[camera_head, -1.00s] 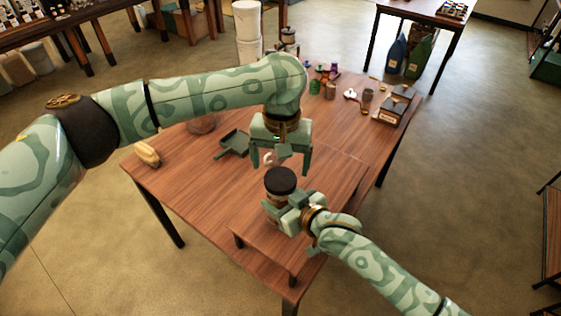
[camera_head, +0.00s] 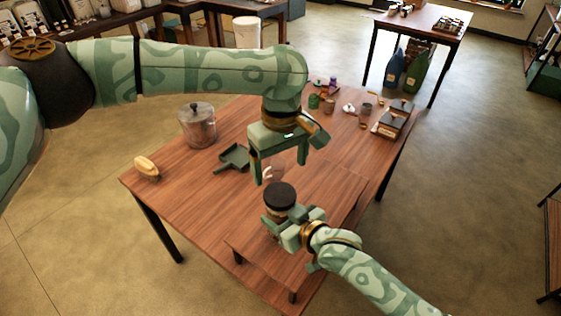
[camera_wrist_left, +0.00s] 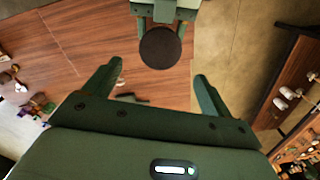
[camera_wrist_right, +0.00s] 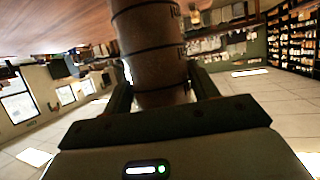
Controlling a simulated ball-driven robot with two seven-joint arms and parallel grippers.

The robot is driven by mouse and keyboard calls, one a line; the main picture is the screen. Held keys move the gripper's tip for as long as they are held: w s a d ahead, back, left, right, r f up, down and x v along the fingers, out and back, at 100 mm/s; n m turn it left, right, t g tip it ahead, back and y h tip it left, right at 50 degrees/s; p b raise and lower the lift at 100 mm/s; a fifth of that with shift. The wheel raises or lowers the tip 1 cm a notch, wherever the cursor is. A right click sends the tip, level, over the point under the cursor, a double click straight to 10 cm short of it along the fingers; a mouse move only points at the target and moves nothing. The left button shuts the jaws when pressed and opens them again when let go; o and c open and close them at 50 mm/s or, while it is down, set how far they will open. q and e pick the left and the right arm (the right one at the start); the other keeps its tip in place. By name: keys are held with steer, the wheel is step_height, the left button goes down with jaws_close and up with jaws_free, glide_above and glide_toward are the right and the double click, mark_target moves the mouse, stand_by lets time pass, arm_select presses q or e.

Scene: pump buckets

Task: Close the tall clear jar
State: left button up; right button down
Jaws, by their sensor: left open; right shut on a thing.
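The tall jar (camera_wrist_right: 150,45) has dark bands and brownish contents in the right wrist view. A round black lid (camera_head: 280,195) sits on its top in the head view; whether it is fully seated I cannot tell. My right gripper (camera_head: 288,222) is shut around the jar's side, below the lid. My left gripper (camera_head: 281,164) is open and empty, above and slightly behind the lid, fingers pointing down. In the left wrist view the lid (camera_wrist_left: 160,47) shows beyond and between the open fingertips (camera_wrist_left: 158,72), apart from them.
A lidded metal pot (camera_head: 197,127), a green dustpan (camera_head: 234,158) and a brush (camera_head: 147,168) are on the left of the table (camera_head: 190,190). Small cups and boxes (camera_head: 391,122) stand at the back right. A low wooden riser (camera_head: 335,205) lies under the jar.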

mark_target(280, 193)
arm_select(q)
steer(key=shift+a+f, duration=0.1)
steer(key=shift+f, duration=3.9)
steer(key=c, duration=1)
steer(key=m, duration=0.5)
steer(key=shift+m, duration=0.4)
steer(key=m, duration=0.4)
steer(key=o, duration=1.1)
steer(key=shift+r, duration=2.3)
